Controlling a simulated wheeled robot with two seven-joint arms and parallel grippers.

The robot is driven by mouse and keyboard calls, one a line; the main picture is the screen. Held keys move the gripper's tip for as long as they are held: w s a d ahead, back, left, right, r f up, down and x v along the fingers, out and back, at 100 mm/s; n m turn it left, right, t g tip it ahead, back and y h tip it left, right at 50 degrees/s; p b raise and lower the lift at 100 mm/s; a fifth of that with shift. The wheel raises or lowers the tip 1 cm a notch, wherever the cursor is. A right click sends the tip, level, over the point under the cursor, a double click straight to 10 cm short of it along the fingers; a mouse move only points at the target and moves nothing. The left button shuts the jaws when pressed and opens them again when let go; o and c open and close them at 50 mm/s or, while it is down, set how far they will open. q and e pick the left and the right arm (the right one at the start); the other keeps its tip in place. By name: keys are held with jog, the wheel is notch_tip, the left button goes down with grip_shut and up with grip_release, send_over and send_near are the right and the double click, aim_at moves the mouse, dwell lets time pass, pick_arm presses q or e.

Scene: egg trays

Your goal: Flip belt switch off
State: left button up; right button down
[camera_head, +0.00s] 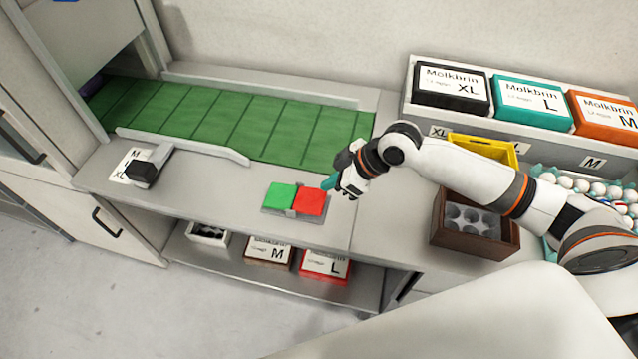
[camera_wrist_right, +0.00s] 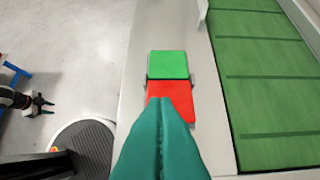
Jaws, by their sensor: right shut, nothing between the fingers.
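The belt switch (camera_head: 294,213) is a grey plate with a green button and a red button, on the counter in front of the belt. The green button (camera_head: 279,196) is on the left and the red button (camera_head: 311,202) on the right. My right gripper (camera_head: 328,183) is shut and empty, with its teal fingertips just above the red button's right edge. In the right wrist view its fingers (camera_wrist_right: 165,102) cover part of the red button (camera_wrist_right: 172,92); I cannot tell whether they touch it. My left gripper (camera_wrist_right: 42,104) is small and dark at the left of that view.
The green conveyor belt (camera_head: 230,120) runs behind the switch. A black block (camera_head: 142,172) stands left on the counter. To the right are a brown crate (camera_head: 470,243), a yellow box (camera_head: 484,150) and white eggs (camera_head: 597,189). Labelled cartons (camera_head: 530,103) stand behind.

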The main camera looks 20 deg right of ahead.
jog(key=w+d+r, duration=0.2)
jog(key=d+r, duration=0.1)
jog(key=r, duration=0.1)
jog(key=shift+d+r, duration=0.15)
jog(key=shift+d, duration=0.25)
jog(key=p, duration=0.3)
send_over(309, 192)
jog(key=s+d, duration=0.1)
jog(key=d, duration=0.1)
notch_tip(309, 192, down, 7)
jog(key=shift+s+a+f, duration=0.1)
notch_tip(309, 192, down, 4)
jog(key=shift+r+p, duration=0.2)
jog(key=shift+p, duration=0.3)
jog(key=shift+s+d+f, duration=0.1)
jog(key=shift+d+f, duration=0.1)
jog(key=shift+f, duration=0.35)
